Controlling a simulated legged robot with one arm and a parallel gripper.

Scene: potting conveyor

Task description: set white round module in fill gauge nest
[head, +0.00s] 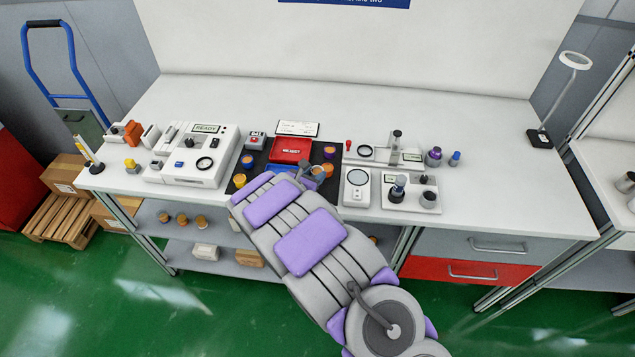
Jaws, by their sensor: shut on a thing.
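My lilac and grey arm reaches over the bench's front edge onto a black mat (236,186). My gripper (312,172) is at the mat's front right, small and mostly covered by my arm. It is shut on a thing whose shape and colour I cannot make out. I cannot pick out the white round module for certain. I cannot tell which fixture holds the fill gauge nest. Right of the gripper are a white unit with a round top (357,177), a white base plate with cylinders (392,205) and a small post stand (396,144).
On the mat are a red tray (290,149) and several blue, orange and yellow pieces. A white READY machine (203,171) stands left of the mat. A purple-topped jar (434,157) and a ring lamp (540,137) stand right. The bench's right part is clear.

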